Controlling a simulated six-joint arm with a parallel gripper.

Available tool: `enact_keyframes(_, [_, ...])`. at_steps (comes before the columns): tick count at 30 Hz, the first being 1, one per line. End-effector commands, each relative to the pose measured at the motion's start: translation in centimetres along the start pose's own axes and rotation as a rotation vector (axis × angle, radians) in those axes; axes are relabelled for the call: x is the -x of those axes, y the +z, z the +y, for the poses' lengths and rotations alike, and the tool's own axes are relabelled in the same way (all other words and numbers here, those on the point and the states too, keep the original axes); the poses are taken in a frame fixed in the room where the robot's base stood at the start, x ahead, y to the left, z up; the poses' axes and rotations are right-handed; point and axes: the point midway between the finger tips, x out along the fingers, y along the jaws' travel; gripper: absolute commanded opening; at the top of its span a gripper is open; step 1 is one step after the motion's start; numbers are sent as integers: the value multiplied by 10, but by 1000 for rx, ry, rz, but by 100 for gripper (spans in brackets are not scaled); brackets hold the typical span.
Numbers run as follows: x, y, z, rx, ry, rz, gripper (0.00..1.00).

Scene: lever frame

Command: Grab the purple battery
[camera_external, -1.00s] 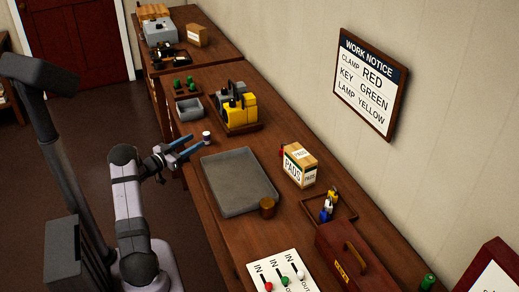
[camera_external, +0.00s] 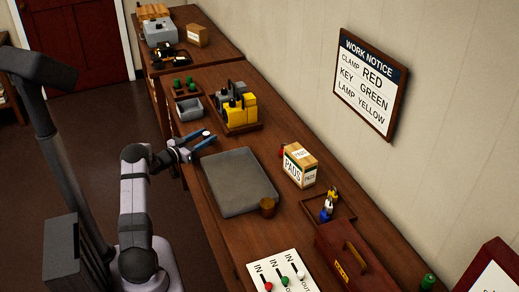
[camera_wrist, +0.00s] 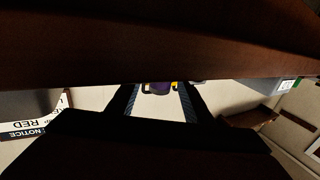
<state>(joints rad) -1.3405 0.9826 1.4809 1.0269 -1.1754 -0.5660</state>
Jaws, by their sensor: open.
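The purple battery shows in the wrist view as a small purple piece (camera_wrist: 160,87) between my fingers. Most of it is hidden there by the brown edge above. In the external view a small pale-topped object (camera_external: 206,134), likely the battery, stands near the bench's left edge, at my fingertips. My gripper (camera_external: 204,141) is open, its blue fingers reaching in from the left, low over the bench edge. In the wrist view my gripper (camera_wrist: 160,103) has its fingers on either side of the purple piece. I cannot tell whether they touch it.
A grey tray (camera_external: 236,180) lies just right of my gripper. A yellow and black device (camera_external: 240,112) and a grey bin (camera_external: 190,108) stand behind.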

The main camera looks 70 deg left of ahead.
Motion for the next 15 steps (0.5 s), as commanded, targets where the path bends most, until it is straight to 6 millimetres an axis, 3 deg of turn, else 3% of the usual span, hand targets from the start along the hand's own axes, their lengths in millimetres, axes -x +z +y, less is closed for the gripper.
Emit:
enact_keyframes(10, [-8,0,0,1,-1,0,46])
enact_keyframes(11, [-8,0,0,1,-1,0,44])
enact_keyframes(15, [-8,0,0,1,-1,0,10])
